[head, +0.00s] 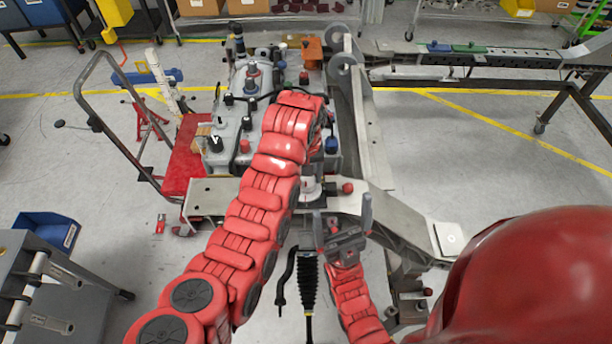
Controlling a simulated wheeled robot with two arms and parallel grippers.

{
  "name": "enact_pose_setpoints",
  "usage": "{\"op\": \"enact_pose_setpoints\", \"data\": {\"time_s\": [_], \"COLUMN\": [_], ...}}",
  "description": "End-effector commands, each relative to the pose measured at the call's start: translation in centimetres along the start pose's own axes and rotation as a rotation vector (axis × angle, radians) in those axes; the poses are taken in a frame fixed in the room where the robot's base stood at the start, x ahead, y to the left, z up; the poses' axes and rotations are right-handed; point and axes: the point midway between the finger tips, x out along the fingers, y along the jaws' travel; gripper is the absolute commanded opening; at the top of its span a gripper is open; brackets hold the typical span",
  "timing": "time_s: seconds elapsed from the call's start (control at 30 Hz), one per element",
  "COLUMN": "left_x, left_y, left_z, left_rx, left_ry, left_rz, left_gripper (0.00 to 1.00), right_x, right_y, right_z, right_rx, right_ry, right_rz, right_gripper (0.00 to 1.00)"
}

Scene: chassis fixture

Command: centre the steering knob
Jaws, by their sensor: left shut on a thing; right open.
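My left arm reaches up across the middle of the head view and bends down over the chassis fixture (205,190). My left gripper (318,165) is at its end, low over the near part of the fixture. Its fingers are mostly hidden behind the red wrist. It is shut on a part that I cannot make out. I cannot pick out the steering knob for certain. A red-capped knob (347,187) shows just right of the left wrist. My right gripper (342,212) is open and empty, fingers pointing up the picture, below the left gripper at the fixture's near edge.
Several black knobs and a blue cap (331,145) stand on the fixture. A grey rail (350,120) runs along its right side. A red cart (185,160) is at left, and a blue bin (48,230) further left. Floor is open at right beyond the rail.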

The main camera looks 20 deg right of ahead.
Motion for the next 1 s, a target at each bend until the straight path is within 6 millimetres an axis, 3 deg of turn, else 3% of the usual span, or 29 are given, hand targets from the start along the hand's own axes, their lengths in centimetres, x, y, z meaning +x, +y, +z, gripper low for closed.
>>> {"op": "enact_pose_setpoints", "data": {"time_s": [0.7,0.73,0.9,1.0], "left_x": [0.06,0.06,0.04,0.03], "left_y": [0.00,0.00,0.00,0.01], "left_z": [0.06,0.06,0.04,0.03], "left_rx": [-0.079,-0.079,-0.078,-0.078], "left_ry": [-0.002,-0.002,-0.002,-0.001], "left_rz": [0.000,0.000,0.000,0.000], "left_gripper": [0.13,0.71,0.99,0.99], "right_x": [-0.05,-0.05,-0.05,-0.05], "right_y": [0.00,0.00,0.00,0.00], "right_z": [0.00,0.01,0.01,0.01], "right_rx": [0.000,0.000,0.000,0.000], "right_ry": [0.000,0.000,0.000,0.000], "right_rz": [0.000,0.000,0.000,0.000], "right_gripper": [0.99,0.99,0.99,0.99]}}
